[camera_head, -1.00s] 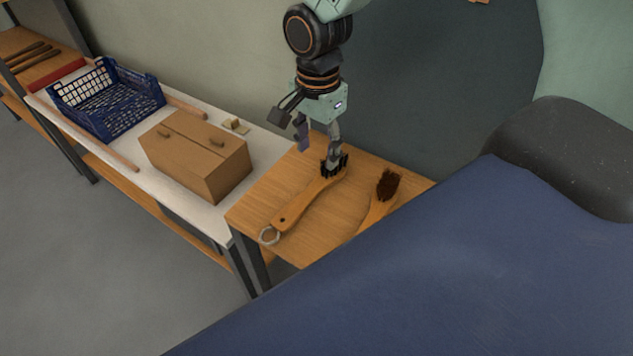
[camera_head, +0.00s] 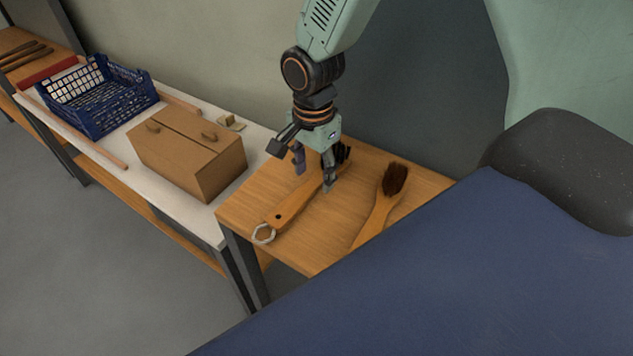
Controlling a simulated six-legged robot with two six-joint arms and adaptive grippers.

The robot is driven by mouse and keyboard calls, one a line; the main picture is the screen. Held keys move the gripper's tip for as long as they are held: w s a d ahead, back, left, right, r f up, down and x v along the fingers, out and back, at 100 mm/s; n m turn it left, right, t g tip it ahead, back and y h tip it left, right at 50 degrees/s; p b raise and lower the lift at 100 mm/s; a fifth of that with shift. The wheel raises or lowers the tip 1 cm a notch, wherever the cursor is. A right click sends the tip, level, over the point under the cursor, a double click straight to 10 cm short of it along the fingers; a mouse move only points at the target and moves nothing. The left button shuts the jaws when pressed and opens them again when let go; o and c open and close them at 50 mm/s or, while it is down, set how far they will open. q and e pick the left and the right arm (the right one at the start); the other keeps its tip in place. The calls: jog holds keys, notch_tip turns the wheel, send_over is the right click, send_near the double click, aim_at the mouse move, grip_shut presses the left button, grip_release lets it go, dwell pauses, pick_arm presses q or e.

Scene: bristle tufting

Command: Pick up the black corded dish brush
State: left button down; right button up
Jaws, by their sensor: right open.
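The black corded dish brush (camera_head: 290,206) lies on the wooden table top (camera_head: 333,228). It has a wooden handle, black bristles at its far end and a pale cord loop at its near end. My right gripper (camera_head: 313,180) points down over the upper handle, just below the bristles. It is open, with one finger on each side of the handle in the picture. I cannot tell whether the fingers touch the brush. Part of the brush's neck is hidden behind the gripper. My left gripper is not in view.
A brush with brown bristles (camera_head: 395,179) lies to the right, its handle partly hidden by my blue body. On the white table to the left stand a brown box (camera_head: 185,158) and a blue crate (camera_head: 103,118). Small beige blocks (camera_head: 230,122) lie behind the box.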

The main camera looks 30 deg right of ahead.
jog(key=shift+f, duration=0.75)
jog(key=shift+a+f, duration=0.25)
jog(key=shift+r, duration=0.1)
jog(key=shift+d, duration=0.2)
jog(key=shift+c, duration=1.3)
jog(key=shift+a, duration=0.2)
jog(key=c, duration=0.6)
jog(key=shift+d, duration=0.15)
grip_shut()
